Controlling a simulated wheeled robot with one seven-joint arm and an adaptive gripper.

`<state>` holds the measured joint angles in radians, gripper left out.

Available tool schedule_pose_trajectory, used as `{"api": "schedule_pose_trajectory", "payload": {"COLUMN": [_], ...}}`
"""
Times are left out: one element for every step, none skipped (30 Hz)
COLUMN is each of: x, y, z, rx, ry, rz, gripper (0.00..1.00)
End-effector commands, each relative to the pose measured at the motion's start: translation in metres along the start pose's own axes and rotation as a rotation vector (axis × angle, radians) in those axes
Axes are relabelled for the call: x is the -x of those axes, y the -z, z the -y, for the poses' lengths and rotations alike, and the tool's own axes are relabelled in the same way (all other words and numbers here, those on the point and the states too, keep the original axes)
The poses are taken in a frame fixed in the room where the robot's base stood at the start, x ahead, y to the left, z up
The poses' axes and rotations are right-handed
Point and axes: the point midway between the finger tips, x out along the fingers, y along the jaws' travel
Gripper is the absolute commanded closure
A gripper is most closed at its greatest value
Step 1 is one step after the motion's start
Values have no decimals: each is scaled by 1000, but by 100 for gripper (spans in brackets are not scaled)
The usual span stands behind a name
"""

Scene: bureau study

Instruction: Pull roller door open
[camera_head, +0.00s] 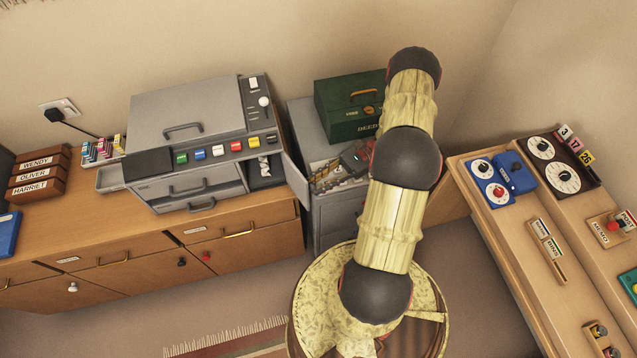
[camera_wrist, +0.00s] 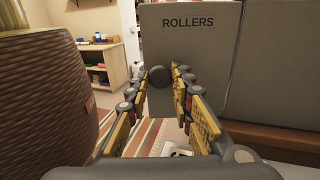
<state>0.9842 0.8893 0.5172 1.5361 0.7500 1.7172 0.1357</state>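The roller door is a grey panel (camera_wrist: 215,75) marked "ROLLERS" with a dark round knob (camera_wrist: 158,77). In the head view the door (camera_head: 296,180) stands swung out at the right end of the grey machine (camera_head: 190,110), and a dark compartment (camera_head: 265,170) shows beside it. My gripper (camera_head: 330,178) is to the right of the door, partly behind my arm. In the wrist view the fingers of my gripper (camera_wrist: 159,72) lie on both sides of the knob, close to it. I cannot tell whether both fingers touch it.
A green box (camera_head: 345,122) sits on the grey cabinet (camera_head: 305,122) behind my arm. The machine stands on a wooden sideboard (camera_head: 75,255) with drawers. A wooden bench (camera_head: 510,245) with dials is at the right. The floor (camera_head: 470,270) between is clear.

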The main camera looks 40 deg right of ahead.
Motion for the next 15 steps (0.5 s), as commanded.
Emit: {"api": "schedule_pose_trajectory", "payload": {"x": [0,0,0,0,0,0,0,0,0,0,0,0,0,0,0], "y": [-1,-1,-1,-1,-1,-1,0,0,0,0,0,0,0,0,0], "z": [0,1,1,0,0,0,0,0,0,0,0,0,0,0,0], "rx": [1,1,1,1,1,1,1,1,1,1,1,1,1,1,1], "ry": [0,0,1,0,0,1,1,1,1,1,1,1,1,1,1], "rz": [1,1,0,0,0,0,0,0,0,0,0,0,0,0,0], "gripper": [76,74,72,70,69,67,65,63,61,59,58,58,58,58,58]}}
